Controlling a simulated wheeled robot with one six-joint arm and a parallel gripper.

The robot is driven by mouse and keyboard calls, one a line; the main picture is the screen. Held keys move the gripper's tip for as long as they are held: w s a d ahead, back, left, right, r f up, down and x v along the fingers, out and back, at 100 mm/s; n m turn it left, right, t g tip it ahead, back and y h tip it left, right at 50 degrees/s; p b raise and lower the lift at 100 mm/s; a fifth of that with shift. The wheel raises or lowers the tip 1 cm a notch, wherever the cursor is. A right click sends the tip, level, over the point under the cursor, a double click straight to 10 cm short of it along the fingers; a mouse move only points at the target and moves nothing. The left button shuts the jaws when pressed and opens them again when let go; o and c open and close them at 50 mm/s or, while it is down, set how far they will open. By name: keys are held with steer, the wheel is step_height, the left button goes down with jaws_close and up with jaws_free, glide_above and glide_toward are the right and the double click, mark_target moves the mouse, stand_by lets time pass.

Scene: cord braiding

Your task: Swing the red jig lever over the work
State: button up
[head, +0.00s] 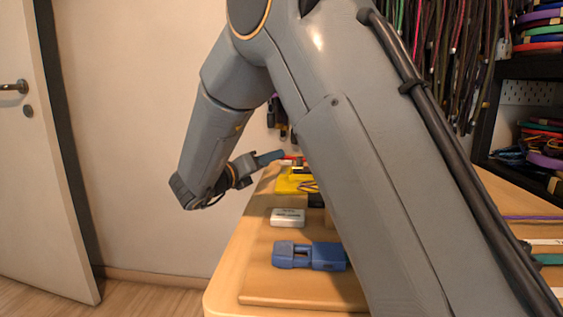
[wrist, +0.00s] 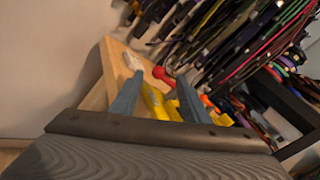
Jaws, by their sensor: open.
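My gripper (wrist: 159,79) is open in the wrist view, with its two blue-grey fingers apart and nothing held between them. A red rounded part (wrist: 162,74), which looks like the knob of the jig lever, shows beyond and between the fingertips. I cannot tell its exact distance. A yellow jig body (wrist: 154,101) lies below it in that view, partly hidden by the fingers. In the head view my gripper (head: 270,157) is above the far end of the table, near a small red part (head: 290,158) and the yellow jig (head: 289,184). My arm hides the jig's right side.
On the wooden table (head: 225,288), a white box (head: 288,217) and a blue clamp-like block (head: 309,256) sit nearer than the jig. Many cords (head: 455,60) hang behind at the right, beside a dark shelf (head: 510,68). Free space lies left of the table, before the wall.

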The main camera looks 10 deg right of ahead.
mark_target(298, 162)
steer(key=b+x, duration=0.1)
steer(key=x, duration=0.5)
steer(key=shift+w+d, duration=0.15)
steer(key=shift+d, duration=0.1)
jaws_close()
